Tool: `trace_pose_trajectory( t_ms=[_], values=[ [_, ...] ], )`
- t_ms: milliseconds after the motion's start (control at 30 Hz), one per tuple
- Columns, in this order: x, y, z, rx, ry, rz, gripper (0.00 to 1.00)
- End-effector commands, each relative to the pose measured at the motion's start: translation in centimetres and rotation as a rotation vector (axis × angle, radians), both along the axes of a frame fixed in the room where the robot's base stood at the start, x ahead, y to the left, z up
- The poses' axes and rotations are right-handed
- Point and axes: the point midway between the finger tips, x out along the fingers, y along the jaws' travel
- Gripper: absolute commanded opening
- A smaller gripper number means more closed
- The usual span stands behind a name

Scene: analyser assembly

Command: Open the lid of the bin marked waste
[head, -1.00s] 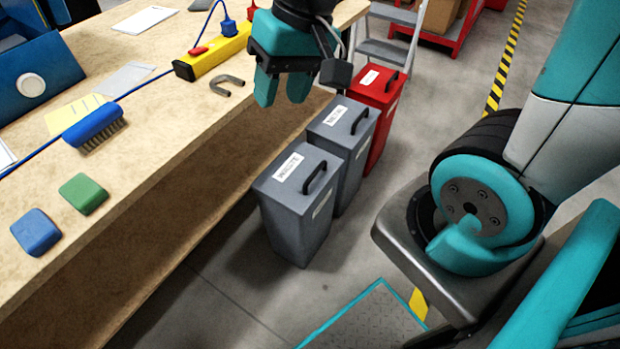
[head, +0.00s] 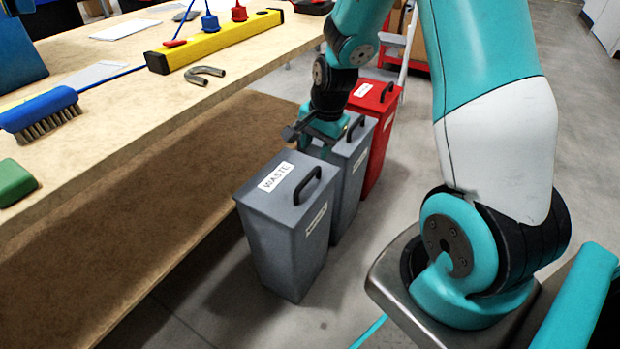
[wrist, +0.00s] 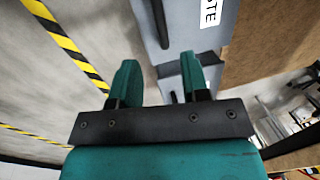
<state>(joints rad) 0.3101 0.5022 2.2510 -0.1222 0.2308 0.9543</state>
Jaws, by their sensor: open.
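The bin marked waste (head: 283,235) is the nearest grey bin, standing upright on the floor beside the bench. Its lid (head: 290,188) is shut, with a white WASTE label and a black bar handle (head: 308,184) on top. The wrist view shows part of this lid with the label's end (wrist: 208,12) and the handle (wrist: 160,22). My gripper (head: 318,142) is open and empty, just behind the waste bin and over the middle grey bin, apart from the waste handle. In the wrist view its fingers (wrist: 158,82) point toward the bins. The fingertips are partly hidden in the head view.
The middle grey bin (head: 347,190) and a red bin (head: 378,140) stand in a row behind the waste bin. The bench (head: 130,130) runs along the left, holding a yellow power strip (head: 215,40) and a blue brush (head: 42,115). Floor right of the bins is open.

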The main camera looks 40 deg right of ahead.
Motion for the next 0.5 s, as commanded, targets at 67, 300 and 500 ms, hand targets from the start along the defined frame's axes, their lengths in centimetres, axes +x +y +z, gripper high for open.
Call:
trace_pose_trajectory(
  t_ms=[67,300,500],
  values=[
    [0.3,0.2,-2.4,0.002,0.004,0.002,0.42],
    [1.2,0.5,-7.2,0.000,0.002,0.002,0.42],
    [1.7,0.7,-9.4,-0.001,0.001,0.002,0.42]
  ],
)
